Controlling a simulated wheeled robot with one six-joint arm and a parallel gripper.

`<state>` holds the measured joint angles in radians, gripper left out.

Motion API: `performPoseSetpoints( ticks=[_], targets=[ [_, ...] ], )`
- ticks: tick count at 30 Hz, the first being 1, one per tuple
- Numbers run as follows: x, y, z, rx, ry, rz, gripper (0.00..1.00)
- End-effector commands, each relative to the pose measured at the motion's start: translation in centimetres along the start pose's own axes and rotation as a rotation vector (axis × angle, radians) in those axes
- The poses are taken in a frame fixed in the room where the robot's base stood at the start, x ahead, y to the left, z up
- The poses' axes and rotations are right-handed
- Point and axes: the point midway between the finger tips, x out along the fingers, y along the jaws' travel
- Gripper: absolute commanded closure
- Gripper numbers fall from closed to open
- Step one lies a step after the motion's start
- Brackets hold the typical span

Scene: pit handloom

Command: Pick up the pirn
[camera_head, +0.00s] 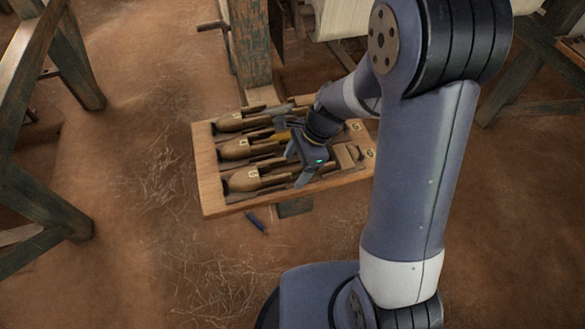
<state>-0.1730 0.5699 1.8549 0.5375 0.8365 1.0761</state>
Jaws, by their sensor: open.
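A wooden tray (205,180) stands in the middle of the view and holds several wooden shuttles in numbered slots. My gripper (290,151) is over the right half of the tray with its jaws apart and nothing seen between them. One finger is toward the back row, the other toward the front row. A small yellow piece (283,135) shows beside the gripper; it may be thread on a pirn, but I cannot tell. A small dark blue rod-like piece (257,222) lies in front of the tray; it may also be a pirn. My gripper hides part of the middle shuttle.
A thick wooden post (250,45) rises just behind the tray. Worn wooden loom frames stand at the left (45,200) and right (515,85). Pale cloth (345,18) is at the back. The earthen floor (130,150) with scattered straw is open left of the tray.

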Motion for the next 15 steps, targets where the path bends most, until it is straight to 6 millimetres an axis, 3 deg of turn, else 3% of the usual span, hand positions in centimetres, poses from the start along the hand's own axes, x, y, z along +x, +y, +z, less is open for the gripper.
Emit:
performPoseSetpoints(
  ticks=[2,15],
  targets=[
    [-0.03,0.0,0.0,0.0,0.0,0.0,0.26],
    [-0.05,0.0,0.0,0.0,0.0,0.0,0.62]
  ],
)
